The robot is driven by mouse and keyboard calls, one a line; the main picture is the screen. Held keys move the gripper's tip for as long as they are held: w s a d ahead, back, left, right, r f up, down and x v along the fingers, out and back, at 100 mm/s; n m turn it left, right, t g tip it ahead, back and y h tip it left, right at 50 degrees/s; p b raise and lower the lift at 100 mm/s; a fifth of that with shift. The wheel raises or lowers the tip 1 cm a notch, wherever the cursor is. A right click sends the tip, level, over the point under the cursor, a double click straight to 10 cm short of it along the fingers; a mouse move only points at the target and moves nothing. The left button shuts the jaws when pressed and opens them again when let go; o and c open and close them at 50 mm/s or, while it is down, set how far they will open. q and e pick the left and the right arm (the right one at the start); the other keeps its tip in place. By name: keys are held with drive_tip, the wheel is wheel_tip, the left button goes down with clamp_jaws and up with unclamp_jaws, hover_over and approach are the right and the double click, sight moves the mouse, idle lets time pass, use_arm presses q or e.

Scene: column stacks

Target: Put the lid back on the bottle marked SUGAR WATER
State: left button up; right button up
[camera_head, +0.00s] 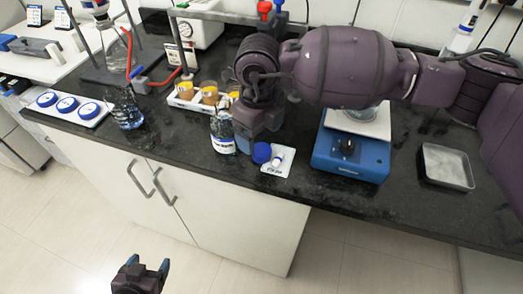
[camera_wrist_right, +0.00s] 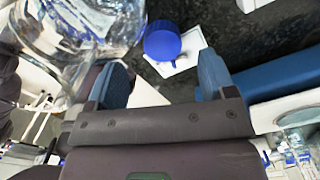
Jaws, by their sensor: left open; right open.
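A blue lid (camera_head: 262,153) lies on a small white tray (camera_head: 272,172) near the counter's front edge. In the right wrist view, the lid (camera_wrist_right: 162,41) shows beyond and between my open right fingers (camera_wrist_right: 165,80), with nothing held. In the head view my right gripper (camera_head: 257,142) is just above and behind the lid. A clear bottle with a white label (camera_head: 222,134) stands immediately left of that gripper; its label is too small to read, and its top is partly hidden. My left gripper (camera_head: 148,264) is open and empty, low in front of the cabinets.
A blue device (camera_head: 345,157) stands right of the tray. Behind the bottle is a white rack (camera_head: 184,100) with amber-filled containers. Another clear bottle (camera_head: 127,110) stands left, beside a white tray with blue discs (camera_head: 48,109). A metal tray (camera_head: 447,166) is at right.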

sight(260, 149)
drive_tip(key=shift+d+f+b, duration=0.1)
drive_tip(key=shift+f+b, duration=0.3)
drive_tip(key=shift+f, duration=2.25)
drive_tip(key=c, duration=1)
